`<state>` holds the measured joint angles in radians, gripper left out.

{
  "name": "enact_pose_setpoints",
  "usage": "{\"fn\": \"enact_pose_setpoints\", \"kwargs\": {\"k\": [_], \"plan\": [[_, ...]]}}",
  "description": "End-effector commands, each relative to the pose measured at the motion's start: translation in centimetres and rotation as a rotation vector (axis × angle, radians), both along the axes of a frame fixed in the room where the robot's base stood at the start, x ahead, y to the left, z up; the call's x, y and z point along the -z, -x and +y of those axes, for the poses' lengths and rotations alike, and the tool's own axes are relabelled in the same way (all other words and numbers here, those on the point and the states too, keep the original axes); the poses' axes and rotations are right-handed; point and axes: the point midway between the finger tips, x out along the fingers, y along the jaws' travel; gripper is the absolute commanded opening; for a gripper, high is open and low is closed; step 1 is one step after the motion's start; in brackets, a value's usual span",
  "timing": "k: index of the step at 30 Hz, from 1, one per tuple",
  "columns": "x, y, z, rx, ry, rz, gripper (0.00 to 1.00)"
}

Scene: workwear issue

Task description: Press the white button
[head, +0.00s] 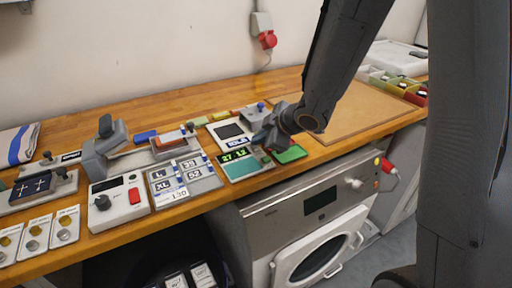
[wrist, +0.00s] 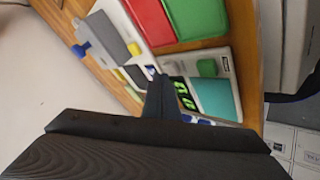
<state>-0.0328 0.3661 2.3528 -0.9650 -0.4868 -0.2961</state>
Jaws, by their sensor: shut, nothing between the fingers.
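My gripper (head: 262,140) is shut and empty, low over the worktop near a device with green digits (head: 233,155) and a teal pad. In the wrist view its fingers (wrist: 158,82) point at the edge of that device, beside its digits (wrist: 183,94); I cannot tell whether they touch it. I cannot pick out the white button with certainty. A whitish knob (head: 353,183) shows on the front panel of the machine under the worktop.
A control box with a black knob and red switch (head: 134,196), a size-label board (head: 201,181) and a green pad (head: 291,154) line the worktop's front. A brown board (head: 345,110) lies right of my gripper. A red wall plug (head: 267,40) hangs behind.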

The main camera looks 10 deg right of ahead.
Motion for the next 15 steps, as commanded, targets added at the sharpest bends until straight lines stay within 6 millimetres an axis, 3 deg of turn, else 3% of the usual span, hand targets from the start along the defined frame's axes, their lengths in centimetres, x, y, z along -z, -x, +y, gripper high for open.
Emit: {"fn": "enact_pose_setpoints", "kwargs": {"k": [15], "plan": [[0.51, -0.01, 0.00, 0.001, -0.001, 0.000, 0.00]]}}
